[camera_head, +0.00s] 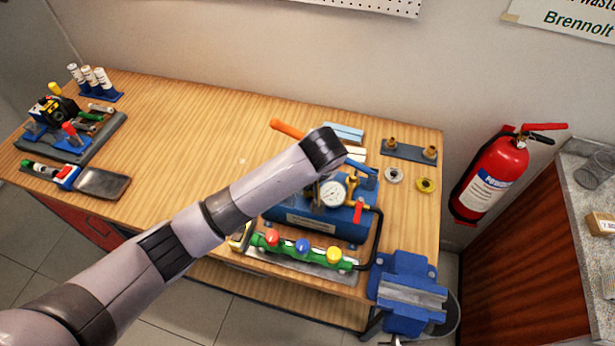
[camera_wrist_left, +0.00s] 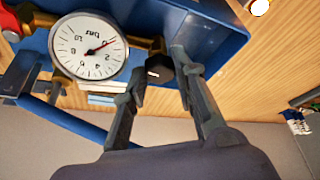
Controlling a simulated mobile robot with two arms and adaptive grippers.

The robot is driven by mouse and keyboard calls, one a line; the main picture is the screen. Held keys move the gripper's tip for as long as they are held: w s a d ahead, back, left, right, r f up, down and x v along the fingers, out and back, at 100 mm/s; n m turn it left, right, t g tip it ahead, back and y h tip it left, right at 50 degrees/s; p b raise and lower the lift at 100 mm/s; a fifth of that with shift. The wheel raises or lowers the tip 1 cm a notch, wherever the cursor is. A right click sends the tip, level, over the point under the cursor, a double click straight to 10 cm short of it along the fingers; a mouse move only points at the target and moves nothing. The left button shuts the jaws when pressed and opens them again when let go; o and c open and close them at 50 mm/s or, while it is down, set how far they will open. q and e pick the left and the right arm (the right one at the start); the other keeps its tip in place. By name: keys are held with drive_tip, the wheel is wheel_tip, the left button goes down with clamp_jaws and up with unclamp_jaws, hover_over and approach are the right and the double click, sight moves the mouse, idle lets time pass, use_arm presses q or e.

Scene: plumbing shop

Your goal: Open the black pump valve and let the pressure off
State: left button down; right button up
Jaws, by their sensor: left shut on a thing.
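The blue test pump (camera_head: 300,218) stands on the wooden bench, and its tank also shows in the left wrist view (camera_wrist_left: 215,30). Its round white gauge (camera_head: 333,194) faces up. In the left wrist view the gauge (camera_wrist_left: 88,45) appears upside down, its needle pointing to the upper right, seemingly near the low end. The black valve knob (camera_wrist_left: 158,70) sits beside the gauge. My left gripper (camera_wrist_left: 162,75) has its fingers around the knob and is shut on it. In the head view my left arm hides the knob and fingers. My right gripper is not in view.
A green manifold (camera_head: 300,252) with red, blue and yellow caps lies in front of the pump. An orange-handled lever (camera_head: 287,129) rises behind my arm. A blue vise (camera_head: 408,290) is at the bench's right corner. The bench's middle left is clear.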

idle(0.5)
use_arm(q)
drive_tip(key=c, duration=1.6)
unclamp_jaws()
drive_tip(key=v, duration=1.1)
drive_tip(key=shift+r, duration=0.45)
drive_tip(key=shift+s+d, duration=0.1)
